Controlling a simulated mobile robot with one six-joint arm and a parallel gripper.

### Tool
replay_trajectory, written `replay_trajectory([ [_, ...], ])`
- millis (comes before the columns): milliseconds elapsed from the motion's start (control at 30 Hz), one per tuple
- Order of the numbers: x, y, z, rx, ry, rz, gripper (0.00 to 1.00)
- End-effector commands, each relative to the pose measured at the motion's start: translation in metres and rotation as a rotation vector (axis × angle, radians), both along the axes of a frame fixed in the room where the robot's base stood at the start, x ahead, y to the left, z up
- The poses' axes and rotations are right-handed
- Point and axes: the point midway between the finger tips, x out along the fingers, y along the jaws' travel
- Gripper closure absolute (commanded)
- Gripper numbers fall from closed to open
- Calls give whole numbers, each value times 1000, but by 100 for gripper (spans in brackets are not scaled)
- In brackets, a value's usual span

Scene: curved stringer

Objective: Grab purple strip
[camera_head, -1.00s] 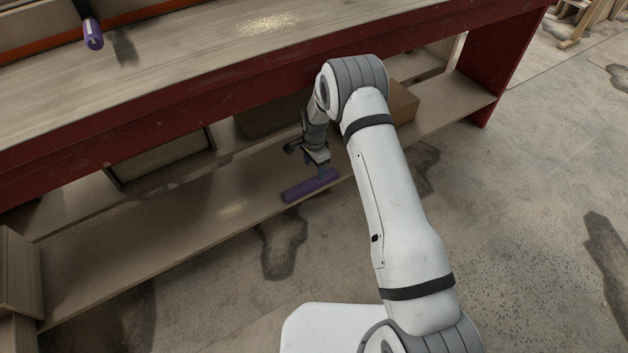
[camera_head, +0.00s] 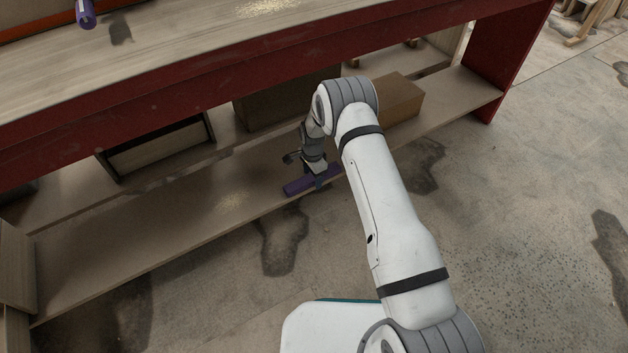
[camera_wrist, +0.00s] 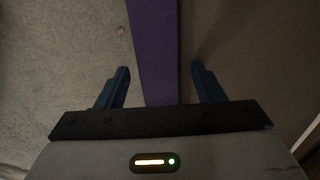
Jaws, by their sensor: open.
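The purple strip (camera_head: 299,186) lies along the front edge of the lower shelf in the head view, partly hidden behind my gripper (camera_head: 322,182). In the wrist view the strip (camera_wrist: 156,50) runs from the top edge down between the two blue fingers of my gripper (camera_wrist: 159,82). The fingers are apart, one on each side of the strip, with a gap showing on both sides. The strip's near end is hidden by the gripper body. I cannot tell exactly how far the fingertips reach down beside it.
The lower shelf (camera_head: 150,235) runs under a red-edged workbench (camera_head: 180,98). Cardboard boxes (camera_head: 402,100) stand on the shelf behind and right of my arm. Another purple-ended item (camera_head: 86,14) is above the bench top. Concrete floor (camera_head: 240,285) lies open in front.

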Motion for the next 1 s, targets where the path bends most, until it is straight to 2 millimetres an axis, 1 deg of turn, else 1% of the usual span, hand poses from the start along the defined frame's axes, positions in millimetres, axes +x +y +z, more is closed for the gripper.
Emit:
replay_trajectory([
  [67,0,0,1,0,0,0,39],
  [667,0,-1,1,-1,1,-2,88],
  [867,0,-1,1,0,0,-2,89],
  [1000,0,-2,5,0,0,-2,89],
])
